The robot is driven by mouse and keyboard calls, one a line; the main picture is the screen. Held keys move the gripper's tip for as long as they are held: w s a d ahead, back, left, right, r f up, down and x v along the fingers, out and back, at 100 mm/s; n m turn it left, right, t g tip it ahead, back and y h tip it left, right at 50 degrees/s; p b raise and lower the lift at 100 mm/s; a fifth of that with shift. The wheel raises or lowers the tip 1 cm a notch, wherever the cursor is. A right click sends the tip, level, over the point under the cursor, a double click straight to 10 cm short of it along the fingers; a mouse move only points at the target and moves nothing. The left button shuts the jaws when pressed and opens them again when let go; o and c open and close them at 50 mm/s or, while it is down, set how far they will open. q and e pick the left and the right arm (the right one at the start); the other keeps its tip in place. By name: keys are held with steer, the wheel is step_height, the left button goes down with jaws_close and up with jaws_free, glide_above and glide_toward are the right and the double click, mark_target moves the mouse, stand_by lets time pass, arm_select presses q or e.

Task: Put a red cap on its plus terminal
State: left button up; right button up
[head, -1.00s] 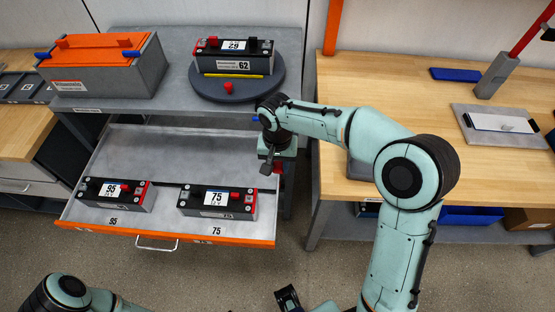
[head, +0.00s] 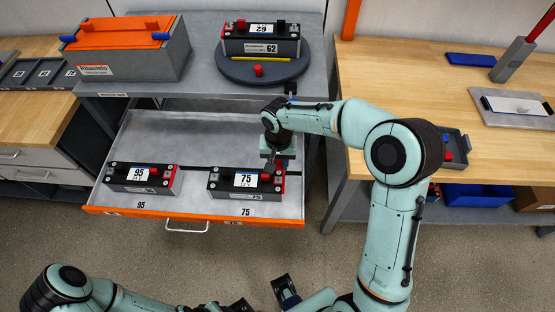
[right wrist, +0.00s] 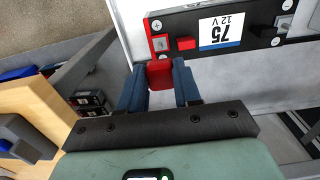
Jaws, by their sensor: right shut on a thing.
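My right gripper (head: 274,168) is over the right end of the battery marked 75 (head: 236,193) in the open drawer. In the right wrist view its blue fingers (right wrist: 160,88) are shut on a red cap (right wrist: 159,74). The cap shows beside the red-trimmed plus end of battery 75 (right wrist: 228,32); contact is unclear. The plus terminal (right wrist: 160,43) shows bare metal, with a red block (right wrist: 186,43) beside it. Another red cap (head: 258,70) lies on the round turntable. My left arm shows at the bottom edge; its gripper is not clear.
The battery marked 95 (head: 136,187) sits left in the drawer (head: 190,130). The battery marked 62 (head: 262,46) stands on the turntable (head: 240,73). A grey box with an orange lid (head: 122,33) is at the back left. A wooden bench (head: 400,70) stands at the right.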

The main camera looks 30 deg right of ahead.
mark_target(278, 182)
steer(key=shift+f+b, duration=1.1)
steer(key=shift+f, duration=0.65)
step_height(278, 182, down, 2)
steer(key=shift+f+b, duration=0.2)
steer(key=shift+b, duration=0.6)
steer(key=shift+f+b, duration=0.45)
steer(key=shift+f, duration=0.1)
steer(key=shift+f+b, duration=0.75)
steer(key=shift+f, duration=0.05)
steer(key=o, duration=1.1)
